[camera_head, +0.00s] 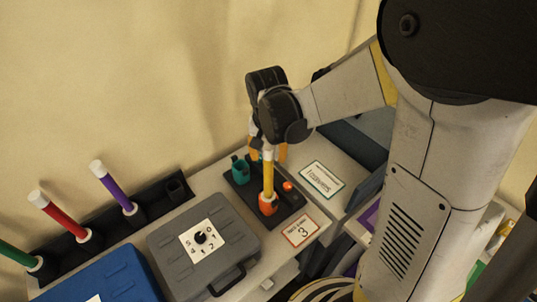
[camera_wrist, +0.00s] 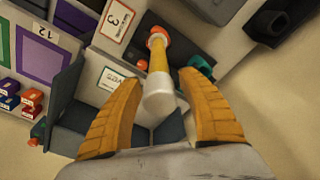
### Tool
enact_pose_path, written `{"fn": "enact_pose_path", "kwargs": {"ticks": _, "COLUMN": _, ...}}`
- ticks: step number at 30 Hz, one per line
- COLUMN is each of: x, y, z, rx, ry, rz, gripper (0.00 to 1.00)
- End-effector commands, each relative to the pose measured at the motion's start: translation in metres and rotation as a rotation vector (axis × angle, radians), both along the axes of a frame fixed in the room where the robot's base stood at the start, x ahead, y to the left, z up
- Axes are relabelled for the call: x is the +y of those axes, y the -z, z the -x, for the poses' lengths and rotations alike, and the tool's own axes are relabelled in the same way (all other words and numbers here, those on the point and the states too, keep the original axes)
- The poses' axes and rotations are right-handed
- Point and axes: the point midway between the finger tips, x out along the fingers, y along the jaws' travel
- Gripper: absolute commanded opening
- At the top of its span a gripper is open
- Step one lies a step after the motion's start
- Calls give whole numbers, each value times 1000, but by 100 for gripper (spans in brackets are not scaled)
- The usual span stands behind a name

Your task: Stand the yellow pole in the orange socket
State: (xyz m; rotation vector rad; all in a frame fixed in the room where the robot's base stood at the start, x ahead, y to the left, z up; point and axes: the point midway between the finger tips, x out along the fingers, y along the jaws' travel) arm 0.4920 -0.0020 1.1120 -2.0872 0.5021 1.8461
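The yellow pole (camera_head: 268,178) stands roughly upright with its lower end in the orange socket (camera_head: 268,206) on a dark base board (camera_head: 241,189). In the wrist view, the yellow pole (camera_wrist: 160,72) runs from its white near end down to the orange socket (camera_wrist: 157,38). How deep the pole sits inside the socket is hidden.
A teal socket (camera_head: 240,170) and an orange knob (camera_head: 288,186) are on the same board. A grey case (camera_head: 205,245) lies left of it, with a blue case (camera_head: 108,280) beyond. Red (camera_head: 62,217), purple (camera_head: 116,190) and green (camera_head: 18,256) poles stand in a black rack at far left.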

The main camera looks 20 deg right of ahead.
Motion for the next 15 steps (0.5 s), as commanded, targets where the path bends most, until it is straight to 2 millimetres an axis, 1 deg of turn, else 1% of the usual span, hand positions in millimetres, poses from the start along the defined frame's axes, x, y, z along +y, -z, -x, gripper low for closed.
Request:
{"fn": "enact_pose_path", "kwargs": {"ticks": 5, "x": 0, "y": 0, "z": 0, "rx": 0, "ry": 0, "rz": 0, "gripper": 47}}
{"fn": "enact_pose_path", "kwargs": {"ticks": 8, "x": 0, "y": -3, "z": 0, "rx": 0, "ry": 0, "rz": 0, "gripper": 47}}
{"fn": "enact_pose_path", "kwargs": {"ticks": 11, "x": 1, "y": -15, "z": 2, "rx": 0, "ry": 0, "rz": 0, "gripper": 47}}
{"fn": "enact_pose_path", "kwargs": {"ticks": 14, "x": 2, "y": -34, "z": 4, "rx": 0, "ry": 0, "rz": 0, "gripper": 47}}
{"fn": "enact_pose_path", "kwargs": {"ticks": 15, "x": 3, "y": -44, "z": 5, "rx": 0, "ry": 0, "rz": 0, "gripper": 47}}
